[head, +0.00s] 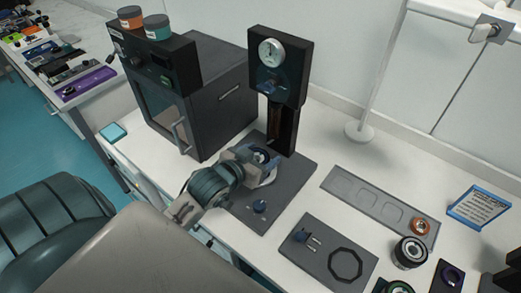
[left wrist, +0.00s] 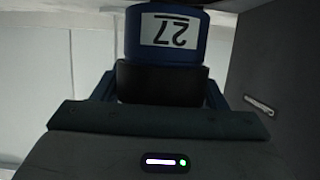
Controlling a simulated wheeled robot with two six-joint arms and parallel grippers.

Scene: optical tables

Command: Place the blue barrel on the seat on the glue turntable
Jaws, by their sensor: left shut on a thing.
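The blue barrel (left wrist: 208,40) fills the top middle of the left wrist view, with a white label reading 27 upside down. A black section sits below it in that picture. My left gripper (head: 264,157) is shut on it, low in front of the gauge column. In the head view the gripper mostly hides the barrel. A pale round part (head: 268,179) shows just under the fingers, on the dark base plate (head: 297,172) of the gauge stand; it may be the turntable seat. Whether the barrel touches it I cannot tell. My right gripper is out of view.
The gauge stand (head: 279,70) rises right behind the gripper. A dark oven-like box (head: 215,95) stands left of it. To the right lie a grey slotted tray (head: 352,190), a plate with an octagon outline (head: 318,262) and a black ring-shaped part (head: 409,252).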

